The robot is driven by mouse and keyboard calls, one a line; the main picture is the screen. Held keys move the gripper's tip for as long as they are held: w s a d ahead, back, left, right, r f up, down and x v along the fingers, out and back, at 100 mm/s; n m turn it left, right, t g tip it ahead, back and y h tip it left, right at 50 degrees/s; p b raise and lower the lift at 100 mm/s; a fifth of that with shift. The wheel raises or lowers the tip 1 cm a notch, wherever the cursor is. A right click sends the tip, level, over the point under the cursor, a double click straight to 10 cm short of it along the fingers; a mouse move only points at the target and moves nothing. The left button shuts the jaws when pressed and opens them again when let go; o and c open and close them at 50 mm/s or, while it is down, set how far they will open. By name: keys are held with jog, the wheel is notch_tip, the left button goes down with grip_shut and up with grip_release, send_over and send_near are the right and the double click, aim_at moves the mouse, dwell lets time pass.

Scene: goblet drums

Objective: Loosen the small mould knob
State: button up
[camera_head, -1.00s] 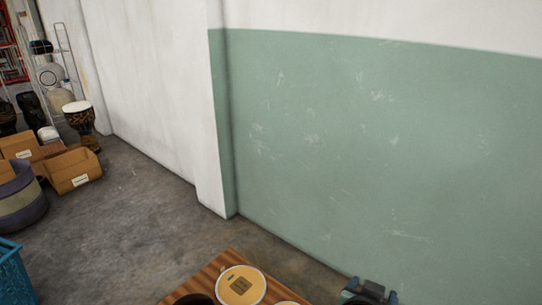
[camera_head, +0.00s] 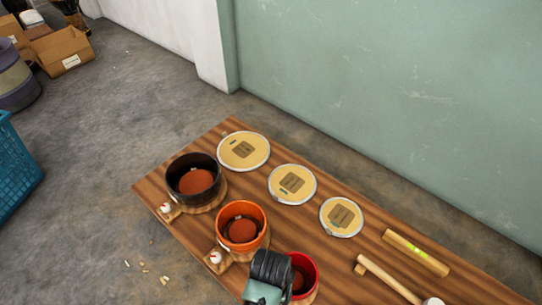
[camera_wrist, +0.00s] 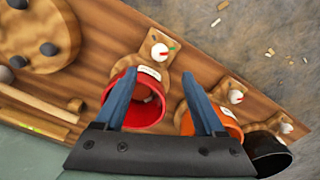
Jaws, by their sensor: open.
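The small mould is a red pot (camera_head: 306,269) at the near end of a row on the wooden bench; the wrist view shows its red wall (camera_wrist: 150,113). Its white knob (camera_wrist: 159,51) sits on a wooden base, with red and green marks beside it. In the head view my arm hides this knob. My gripper (camera_wrist: 158,73) is open and empty. In the wrist view its two blue fingers overlap the red pot, and the knob shows just beyond the gap between their tips. I cannot tell the height above it.
An orange pot (camera_head: 241,208) and a black pot (camera_head: 204,164) stand along the bench (camera_head: 150,184), each with its own white knob. Several round lids (camera_head: 277,193) lie behind them. A mallet (camera_head: 388,278) and a level (camera_head: 430,262) lie to the right. A wall stands behind.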

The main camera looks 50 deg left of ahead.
notch_tip(320, 180, down, 11)
jog(key=b, duration=0.7)
jog(key=shift+c, duration=0.3)
grip_shut()
